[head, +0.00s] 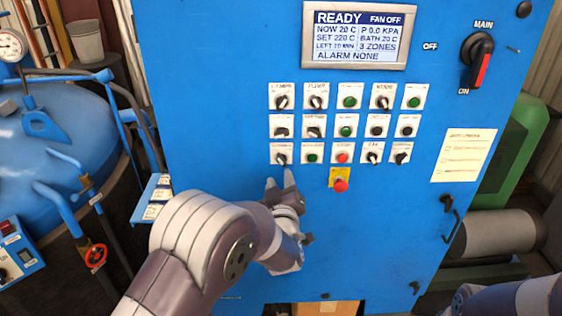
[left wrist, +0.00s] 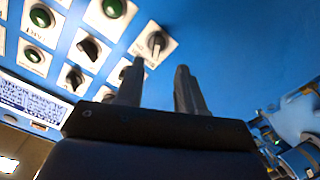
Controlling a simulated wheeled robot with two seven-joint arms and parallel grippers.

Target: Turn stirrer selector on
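The blue control cabinet (head: 220,120) carries rows of small switches and buttons. A black selector knob on a white plate (head: 281,155) sits at the left end of the lowest row; its label is too small to read surely, so I cannot confirm which selector is the stirrer's. It also shows in the left wrist view (left wrist: 156,43), pointer roughly upright in the head view. My left gripper (head: 280,182) is open and empty, just below this knob. In the left wrist view its fingers (left wrist: 158,72) stand apart, short of the knob. My right gripper is out of view.
A display (head: 358,35) reads READY and FAN OFF. A red emergency button (head: 340,185) sits right of my left gripper. A main switch (head: 480,62) is at upper right. A blue vessel (head: 60,140) stands at left. The cabinet's lower face is mostly clear.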

